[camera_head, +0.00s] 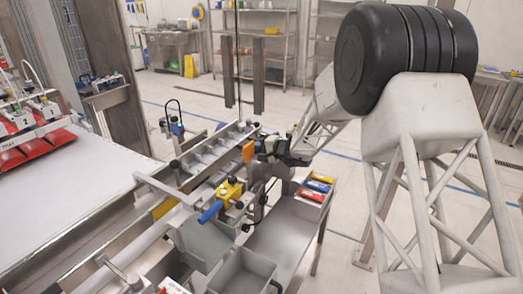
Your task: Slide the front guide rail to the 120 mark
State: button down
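Two roughly parallel metal rails run along the narrow conveyor in the middle; the far one (212,146) shows most clearly. The nearer one is partly hidden by the yellow block and my gripper, and I cannot tell for sure which is the front guide rail. My gripper (262,147) is at the right end of this conveyor, beside an orange plate (248,152). Its fingers are too small to tell whether they are open or touch anything. A yellow block with a blue handle (212,211) sits on the near side. No scale or 120 mark is readable.
A metal side table (280,240) holds bins of red, blue and yellow packs (318,186). Grey bins (243,272) stand at the front. Open floor lies behind.

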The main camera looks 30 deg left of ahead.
jog(key=shift+a+r, duration=0.1)
jog(key=shift+a, duration=0.05)
jog(key=c, duration=1.1)
grip_release()
jog(key=shift+c, duration=0.2)
jog(key=v, duration=0.8)
